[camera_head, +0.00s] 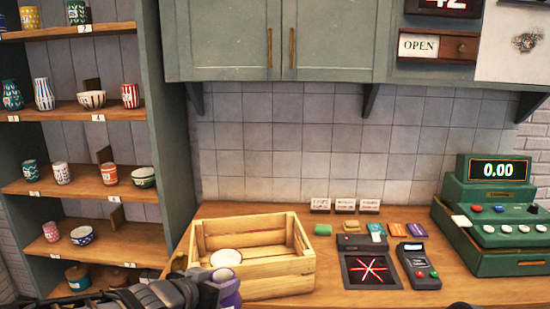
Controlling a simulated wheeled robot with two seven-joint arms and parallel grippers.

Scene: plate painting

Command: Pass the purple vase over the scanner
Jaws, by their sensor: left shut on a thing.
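The purple vase (230,297) is at the bottom edge, in front of the wooden crate, and its lower part is cut off by the frame. My left gripper (211,287) comes in from the lower left and is shut on the vase. The scanner (357,242) stands on the counter right of the crate, with a dark glass plate (352,278) in front showing red crossing lines. The vase is left of the scanner and not over it. My right gripper cannot be made out.
The wooden crate (270,288) holds a white round piece (226,257). A card terminal (417,263) and a green cash register (490,258) reading 0.00 stand right of the scanner. Shelves of pottery (105,186) fill the left. A dark sliver shows at the bottom right edge.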

